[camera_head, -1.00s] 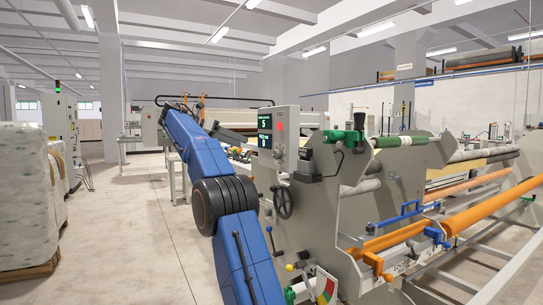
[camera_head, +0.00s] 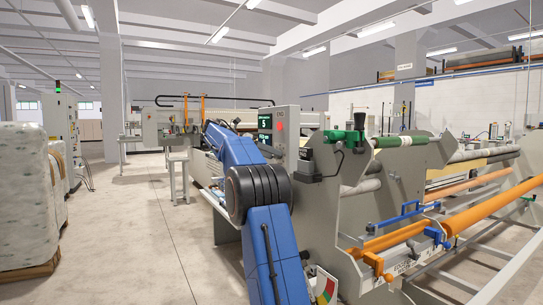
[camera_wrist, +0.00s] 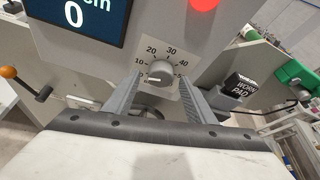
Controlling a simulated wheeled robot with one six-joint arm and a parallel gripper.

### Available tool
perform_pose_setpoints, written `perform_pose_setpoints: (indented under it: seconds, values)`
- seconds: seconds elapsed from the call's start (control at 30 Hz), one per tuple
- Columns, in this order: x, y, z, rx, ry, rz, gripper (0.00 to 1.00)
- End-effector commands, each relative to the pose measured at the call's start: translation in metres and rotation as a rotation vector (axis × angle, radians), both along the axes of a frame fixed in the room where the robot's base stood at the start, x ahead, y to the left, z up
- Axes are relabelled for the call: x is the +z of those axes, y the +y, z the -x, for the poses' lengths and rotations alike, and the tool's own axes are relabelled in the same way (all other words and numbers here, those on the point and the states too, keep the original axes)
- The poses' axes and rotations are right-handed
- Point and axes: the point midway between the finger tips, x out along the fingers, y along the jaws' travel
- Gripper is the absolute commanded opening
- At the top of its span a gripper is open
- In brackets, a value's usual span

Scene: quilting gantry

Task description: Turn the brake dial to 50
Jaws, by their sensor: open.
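The brake dial (camera_wrist: 158,74) is a round grey knob on a pale scale plate in the wrist view. Its scale shows 20, 30 and 40, with the numbers at both ends partly covered. A pale mark on the knob seems to point left, to the low end. My gripper (camera_wrist: 159,82) is open, with one grey finger on each side of the dial. I cannot tell whether the fingers touch it. In the head view the dial and gripper are hidden behind my blue arm near the control panel (camera_head: 288,118).
A dark display (camera_wrist: 75,18) reading 0 is above left of the dial. A red button (camera_wrist: 203,3) is above right. A black block marked "WORN PAD" (camera_wrist: 246,86) and a green part (camera_wrist: 294,74) are on the right. An orange-knobbed lever (camera_wrist: 9,72) is on the left.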

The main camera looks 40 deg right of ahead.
Motion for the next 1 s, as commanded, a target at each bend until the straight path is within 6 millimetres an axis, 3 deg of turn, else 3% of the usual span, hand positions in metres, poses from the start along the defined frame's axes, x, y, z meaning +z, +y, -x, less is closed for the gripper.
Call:
perform_pose_setpoints:
  seconds: [0.4, 0.57, 0.6, 1.0]
  values:
    - [-0.0026, -0.0062, 0.0024, 0.0, -0.001, 0.0, 0.5]
    - [-0.0025, -0.0061, 0.0024, 0.0, -0.001, 0.0, 0.12]
    - [-0.0025, -0.0061, 0.0024, 0.0, -0.001, 0.0, 0.09]
    - [-0.0017, -0.0056, 0.0031, 0.001, -0.067, 0.015, 0.09]
